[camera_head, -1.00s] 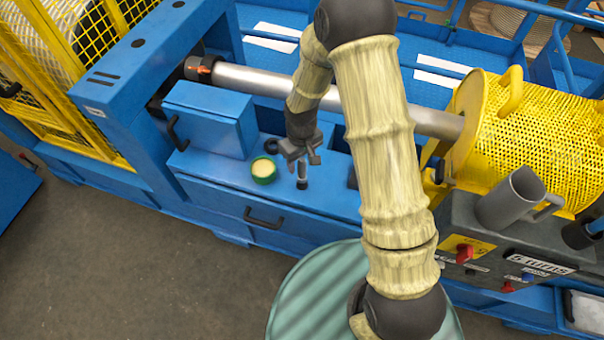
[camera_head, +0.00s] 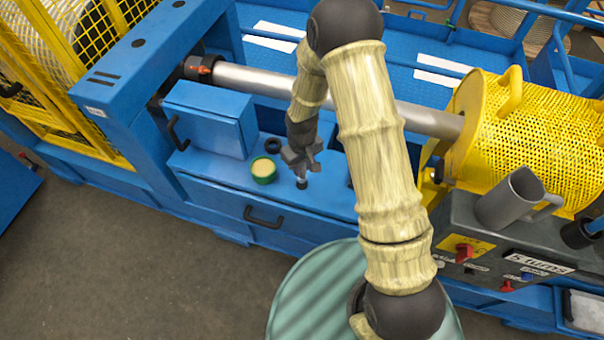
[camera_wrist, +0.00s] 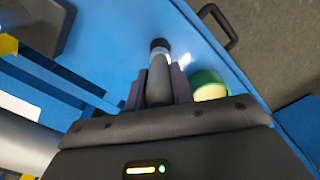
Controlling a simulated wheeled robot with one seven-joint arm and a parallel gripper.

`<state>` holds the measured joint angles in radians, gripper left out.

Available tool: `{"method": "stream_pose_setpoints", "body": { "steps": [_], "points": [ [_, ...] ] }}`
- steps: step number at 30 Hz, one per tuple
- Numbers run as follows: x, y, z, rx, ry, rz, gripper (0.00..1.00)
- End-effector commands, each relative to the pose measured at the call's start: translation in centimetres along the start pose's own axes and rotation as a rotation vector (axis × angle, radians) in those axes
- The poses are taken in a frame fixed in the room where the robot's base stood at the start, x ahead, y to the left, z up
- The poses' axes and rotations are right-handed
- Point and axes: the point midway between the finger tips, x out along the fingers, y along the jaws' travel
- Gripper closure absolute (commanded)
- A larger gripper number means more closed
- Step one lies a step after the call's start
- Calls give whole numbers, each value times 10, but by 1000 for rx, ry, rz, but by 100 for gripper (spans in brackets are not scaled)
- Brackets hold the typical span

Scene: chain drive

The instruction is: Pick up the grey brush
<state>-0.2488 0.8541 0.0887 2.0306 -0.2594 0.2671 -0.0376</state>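The grey brush stands on the blue machine deck. In the head view only its lower part with a dark end (camera_head: 302,183) shows below my gripper (camera_head: 301,163). In the wrist view its grey handle (camera_wrist: 158,82) lies between the two fingers of my gripper (camera_wrist: 157,88), with a pale band and dark end beyond them. The fingers are spread on either side of the handle. The fingers look open, and whether they touch the handle is hard to see.
A green-rimmed round tin (camera_head: 263,170) stands just left of the brush. A dark ring (camera_head: 272,145) lies behind the tin. A blue box (camera_head: 209,120) stands further left, and a steel shaft (camera_head: 255,81) runs behind. A grey mug (camera_head: 510,198) sits at the right.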

Motion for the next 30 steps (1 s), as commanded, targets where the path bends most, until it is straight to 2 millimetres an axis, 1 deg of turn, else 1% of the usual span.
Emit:
{"method": "stream_pose_setpoints", "body": {
  "steps": [1,2,10,14,17,24,27,30],
  "points": [
    [0,0,0,0,0,0,96],
    [0,0,0,0,0,0,99],
    [-1,0,0,0,1,0,99],
    [-10,0,-1,0,3,1,99],
    [-22,1,-1,1,4,1,99],
    [-68,1,-1,2,6,1,99],
    [-84,0,-1,0,4,0,99],
    [-95,0,0,2,2,0,99]
  ]
}}
